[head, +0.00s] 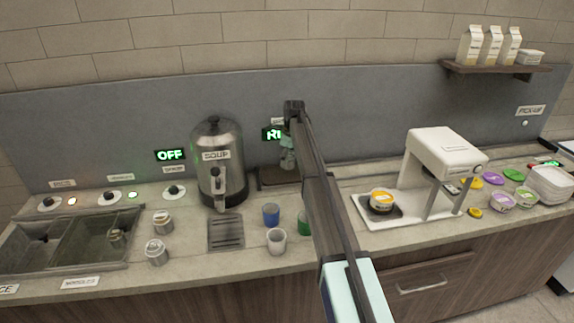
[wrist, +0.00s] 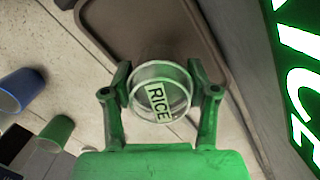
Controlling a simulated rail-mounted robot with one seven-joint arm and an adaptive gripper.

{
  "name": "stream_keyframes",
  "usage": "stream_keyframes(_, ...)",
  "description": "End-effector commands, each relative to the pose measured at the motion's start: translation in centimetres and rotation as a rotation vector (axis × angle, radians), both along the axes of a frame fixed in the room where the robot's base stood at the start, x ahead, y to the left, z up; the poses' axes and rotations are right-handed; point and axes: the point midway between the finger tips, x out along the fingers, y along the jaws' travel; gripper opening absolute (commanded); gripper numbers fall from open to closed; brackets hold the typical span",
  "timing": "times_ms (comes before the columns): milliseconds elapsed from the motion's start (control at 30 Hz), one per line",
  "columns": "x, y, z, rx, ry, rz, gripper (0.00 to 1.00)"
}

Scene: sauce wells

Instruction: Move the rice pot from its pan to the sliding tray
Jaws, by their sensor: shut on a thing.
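The rice pot (wrist: 160,96), a small clear cup with a RICE label, is between my gripper's fingers in the wrist view. My gripper (wrist: 162,88) is shut on it, one finger on each side. The brown pan (wrist: 118,22) lies beyond the pot, and its rim passes behind it; I cannot tell the pot's height. In the head view my arm covers much of this area, and part of the pan (head: 266,180) shows under the green sign. The white machine (head: 440,152) to the right has a flat tray (head: 378,222) with a yellow-lidded tub (head: 381,201) on it.
A soup urn (head: 217,165) stands left of the pan. A blue cup (head: 271,214), a white cup (head: 277,240) and a green cup (head: 304,222) stand in front. A lit sign (wrist: 297,80) is close on the right in the wrist view. Coloured lids and tubs (head: 502,202) lie far right.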

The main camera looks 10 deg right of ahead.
Motion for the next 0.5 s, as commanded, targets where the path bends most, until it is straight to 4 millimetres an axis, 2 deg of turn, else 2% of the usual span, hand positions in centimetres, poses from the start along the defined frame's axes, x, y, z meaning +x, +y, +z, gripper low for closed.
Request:
stream_keyframes(167,-0.1,0.0,-1.2,0.0,0.002,0.0,0.15)
stream_keyframes(300,-0.1,0.0,-3.2,0.0,0.002,0.0,0.15)
stream_keyframes(500,0.4,0.0,-3.9,0.0,0.0,0.0,0.15)
